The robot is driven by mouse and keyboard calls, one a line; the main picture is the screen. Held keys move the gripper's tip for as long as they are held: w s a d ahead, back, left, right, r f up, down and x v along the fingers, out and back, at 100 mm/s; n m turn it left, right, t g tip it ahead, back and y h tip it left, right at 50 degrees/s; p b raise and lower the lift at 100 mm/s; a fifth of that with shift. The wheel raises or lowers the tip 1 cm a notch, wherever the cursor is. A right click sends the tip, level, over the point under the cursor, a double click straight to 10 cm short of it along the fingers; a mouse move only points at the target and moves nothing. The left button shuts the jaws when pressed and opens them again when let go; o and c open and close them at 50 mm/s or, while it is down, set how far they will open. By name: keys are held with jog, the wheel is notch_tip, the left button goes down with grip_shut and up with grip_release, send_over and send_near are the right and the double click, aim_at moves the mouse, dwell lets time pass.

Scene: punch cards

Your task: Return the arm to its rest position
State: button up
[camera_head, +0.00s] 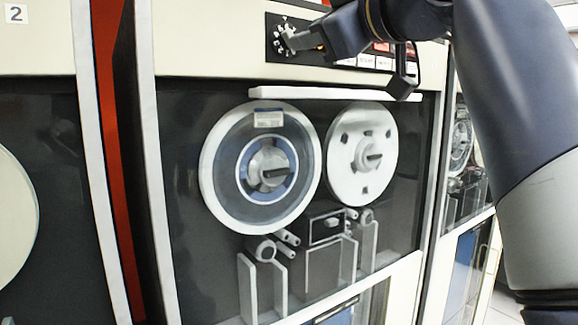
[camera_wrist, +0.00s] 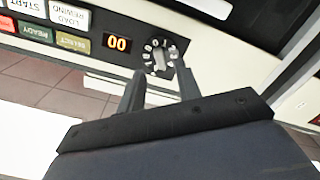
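My gripper (camera_head: 297,42) is at the control panel at the top of the tape drive, in front of a round selector dial (camera_head: 281,33) with white marks. In the wrist view, my gripper (camera_wrist: 160,70) has its two dark fingers apart, with nothing held between them. The dial (camera_wrist: 157,55) shows just beyond and between the fingertips. I cannot tell whether a finger touches it. My arm (camera_head: 515,90) reaches in from the right in the head view and hides part of the panel.
Beside the dial are an orange "00" display (camera_wrist: 117,43) and several labelled buttons (camera_wrist: 70,14). Below the panel are a white ledge (camera_head: 335,94) and two tape reels (camera_head: 225,190) behind the window. Another cabinet (camera_head: 40,130), marked 2, stands left.

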jog(key=x, duration=0.4)
jog(key=shift+p, duration=0.4)
jog(key=shift+s, duration=0.1)
jog(key=b+v, duration=0.3)
jog(key=v, duration=0.8)
jog(key=w+a+m+p, duration=0.3)
jog(key=w+a+m, duration=0.3)
jog(key=m, duration=1.4)
jog(key=w, duration=0.3)
jog(key=shift+p, duration=0.3)
